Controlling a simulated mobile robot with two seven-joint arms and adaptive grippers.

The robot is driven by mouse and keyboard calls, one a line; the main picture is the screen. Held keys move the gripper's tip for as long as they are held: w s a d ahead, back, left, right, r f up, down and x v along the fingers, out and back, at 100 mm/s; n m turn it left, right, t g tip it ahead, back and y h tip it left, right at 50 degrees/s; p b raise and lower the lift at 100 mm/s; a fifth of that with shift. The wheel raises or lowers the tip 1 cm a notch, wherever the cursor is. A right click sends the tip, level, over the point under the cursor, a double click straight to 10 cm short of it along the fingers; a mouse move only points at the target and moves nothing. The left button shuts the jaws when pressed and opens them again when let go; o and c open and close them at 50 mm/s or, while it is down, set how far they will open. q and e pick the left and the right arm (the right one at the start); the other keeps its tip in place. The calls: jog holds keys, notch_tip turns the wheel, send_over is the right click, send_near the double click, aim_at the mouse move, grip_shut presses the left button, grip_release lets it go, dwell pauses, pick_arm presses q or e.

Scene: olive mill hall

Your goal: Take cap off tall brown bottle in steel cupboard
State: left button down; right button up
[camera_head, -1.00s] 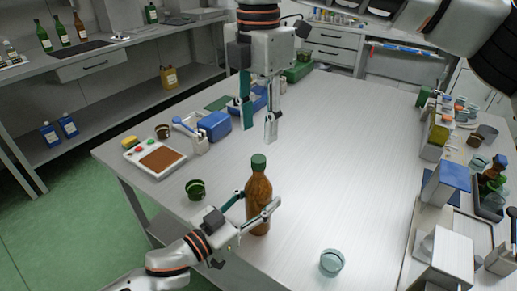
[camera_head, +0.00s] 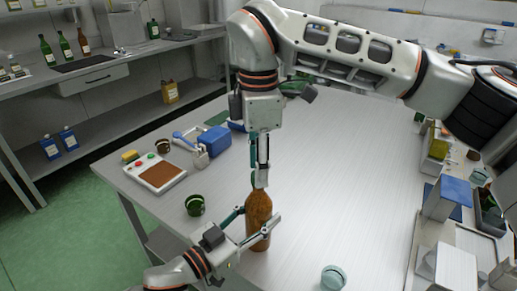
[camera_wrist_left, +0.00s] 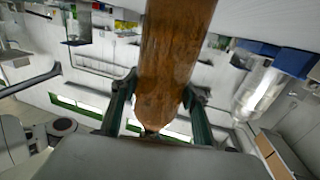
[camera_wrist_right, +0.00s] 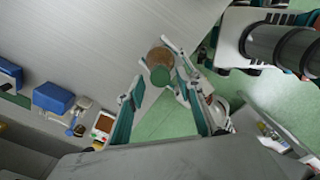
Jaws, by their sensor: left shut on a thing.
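The tall brown bottle (camera_head: 258,222) stands upright at the near part of the steel table; I cannot tell whether its base touches the top. My left gripper (camera_head: 256,219) is shut on its body from the near side. The brown body (camera_wrist_left: 172,50) fills the middle of the left wrist view between the fingers. The green cap (camera_wrist_right: 160,76) shows in the right wrist view, close to the fingertips. My right gripper (camera_wrist_right: 156,88) is open, pointing down over the bottle top, its fingers apart on either side of the cap. In the head view its fingers partly hide the cap.
A dark green jar (camera_head: 195,204) stands left of the bottle and a glass cup (camera_head: 333,277) to its right. Bins and boxes line the right edge. The table's middle is clear.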

jog(key=shift+f, duration=0.75)
